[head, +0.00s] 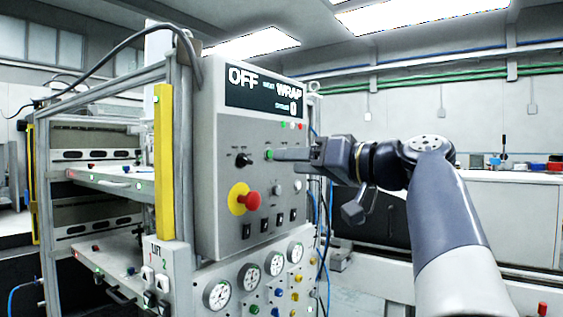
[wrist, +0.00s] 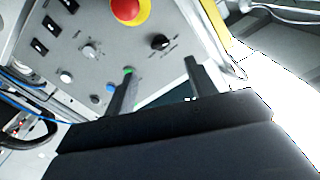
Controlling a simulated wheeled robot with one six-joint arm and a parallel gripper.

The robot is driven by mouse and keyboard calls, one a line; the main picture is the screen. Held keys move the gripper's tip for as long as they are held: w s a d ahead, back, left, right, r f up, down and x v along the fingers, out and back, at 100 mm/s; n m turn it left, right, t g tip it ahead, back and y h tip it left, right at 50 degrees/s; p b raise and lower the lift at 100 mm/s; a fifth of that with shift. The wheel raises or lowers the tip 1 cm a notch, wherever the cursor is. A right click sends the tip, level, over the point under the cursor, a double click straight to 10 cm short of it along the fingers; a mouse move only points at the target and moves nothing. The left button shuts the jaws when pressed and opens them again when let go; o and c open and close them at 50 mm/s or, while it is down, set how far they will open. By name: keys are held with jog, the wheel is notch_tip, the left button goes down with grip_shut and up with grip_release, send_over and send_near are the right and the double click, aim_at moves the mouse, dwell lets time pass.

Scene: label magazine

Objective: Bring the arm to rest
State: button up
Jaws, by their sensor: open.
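My gripper (head: 285,155) is at the front of the grey control panel (head: 215,185) in the head view, its fingers pointing at the panel near a small green button (head: 268,154). In the wrist view, my gripper (wrist: 160,88) shows two dark fingers standing apart with nothing between them. The green button (wrist: 127,70) appears at the tip of the left finger there; I cannot tell whether they touch. My arm (head: 440,210) reaches in from the right, bent at the elbow.
A red emergency knob on a yellow ring (head: 249,201) and a black rotary knob (head: 243,160) stick out of the panel. Round gauges (head: 217,293) sit below. A yellow post (head: 164,160) and rack shelves stand left. A bench (head: 510,178) runs along the back right.

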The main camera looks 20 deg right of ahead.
aim_at(248, 160)
jog(key=shift+s+d, duration=0.2)
jog(key=shift+s, duration=0.15)
jog(key=x, duration=1.1)
jog(key=shift+d, duration=0.1)
